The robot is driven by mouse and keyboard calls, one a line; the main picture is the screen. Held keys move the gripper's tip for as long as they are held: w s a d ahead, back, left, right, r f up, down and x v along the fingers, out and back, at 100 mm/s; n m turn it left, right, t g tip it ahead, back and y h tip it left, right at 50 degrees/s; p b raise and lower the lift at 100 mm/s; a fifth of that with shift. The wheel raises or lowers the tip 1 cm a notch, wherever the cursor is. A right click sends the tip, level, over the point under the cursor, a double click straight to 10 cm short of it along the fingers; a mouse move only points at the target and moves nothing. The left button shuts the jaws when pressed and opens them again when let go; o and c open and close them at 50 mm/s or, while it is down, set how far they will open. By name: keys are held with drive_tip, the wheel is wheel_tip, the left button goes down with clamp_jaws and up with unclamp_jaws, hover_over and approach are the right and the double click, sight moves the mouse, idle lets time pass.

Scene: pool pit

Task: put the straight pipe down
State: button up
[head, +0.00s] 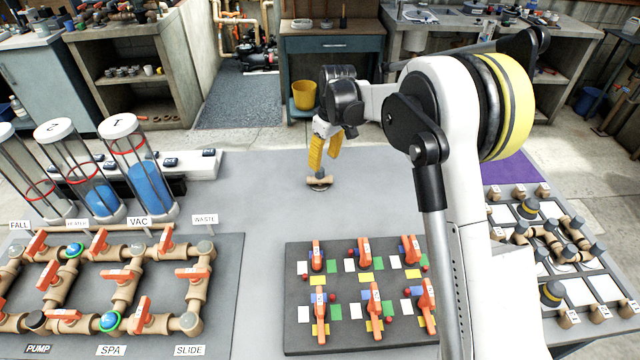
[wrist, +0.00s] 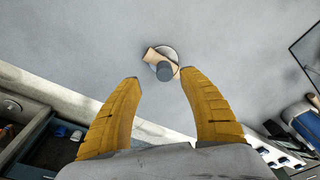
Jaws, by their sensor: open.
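The straight pipe (head: 320,182) is a short tan piece with a dark part, resting on the bare grey table top. In the wrist view the pipe (wrist: 154,58) lies just beyond my fingertips, with a dark round cap and a pale disc beside or under it. My gripper (head: 325,160) has yellow fingers and points down just above the pipe. In the wrist view my gripper (wrist: 158,80) is open, its two fingers apart with nothing between them. Whether a fingertip touches the pipe I cannot tell.
A pipe board (head: 226,262) with orange valves lies at left, clear tubes (head: 148,185) behind it. A dark valve board (head: 295,335) lies in front, a fittings tray (head: 580,285) at right. The grey table (head: 250,190) is clear around the pipe.

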sight(320, 171)
drive_tip(key=f+b, duration=0.1)
drive_tip(key=f, duration=0.1)
drive_tip(key=a+f+b, duration=0.1)
drive_tip(key=f, duration=0.2)
drive_tip(key=shift+w+a+f, duration=0.1)
drive_tip(key=shift+w, duration=0.05)
clamp_jaws()
